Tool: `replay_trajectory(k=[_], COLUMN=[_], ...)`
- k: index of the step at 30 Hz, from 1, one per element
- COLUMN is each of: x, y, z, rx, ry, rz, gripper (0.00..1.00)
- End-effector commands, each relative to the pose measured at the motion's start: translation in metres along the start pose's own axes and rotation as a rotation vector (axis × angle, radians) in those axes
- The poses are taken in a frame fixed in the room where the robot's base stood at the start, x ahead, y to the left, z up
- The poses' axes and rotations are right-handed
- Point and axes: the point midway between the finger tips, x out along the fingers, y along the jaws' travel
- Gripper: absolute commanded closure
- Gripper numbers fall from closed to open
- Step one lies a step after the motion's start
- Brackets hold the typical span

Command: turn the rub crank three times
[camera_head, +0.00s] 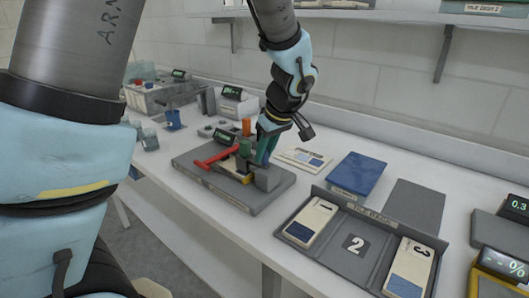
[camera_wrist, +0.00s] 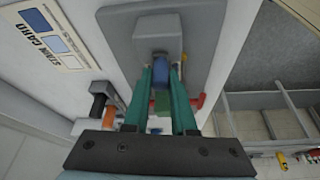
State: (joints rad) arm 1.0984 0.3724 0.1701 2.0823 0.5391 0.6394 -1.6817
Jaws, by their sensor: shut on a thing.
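The rub machine's grey base (camera_head: 220,190) lies on the white bench. On it stand a red lever-like bar (camera_head: 214,160), a green block (camera_head: 245,148), an orange part (camera_head: 246,127) and a grey block (camera_head: 267,179). My gripper (camera_head: 264,158) reaches down over the base from behind, its teal fingers beside the grey block. In the wrist view my gripper (camera_wrist: 161,78) has its fingers on both sides of a blue upright part (camera_wrist: 160,74), which looks like the crank's grip, and is shut on it. The green block (camera_wrist: 161,102) shows between the fingers. The rest of the crank is mostly hidden.
A stain card (camera_head: 304,159) and a blue box (camera_head: 357,175) lie right of the base. A dark tray (camera_head: 340,259) with pale cards is at the front right. A blue cup (camera_head: 173,119) and glassware stand left. A shelf (camera_head: 420,17) runs above.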

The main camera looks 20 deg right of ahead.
Motion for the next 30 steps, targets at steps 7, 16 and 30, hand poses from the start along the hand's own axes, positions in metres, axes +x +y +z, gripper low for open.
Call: replay_trajectory(k=[7, 16, 30], x=[0.0042, 0.0006, 0.0009], y=[0.0103, 0.0117, 0.0115], z=[-0.0007, -0.0029, -0.0027], rx=[-0.116, -0.156, -0.155], ry=[0.002, -0.001, -0.001], rz=[-0.044, -0.063, -0.063], gripper=[1.0, 1.0, 0.45])
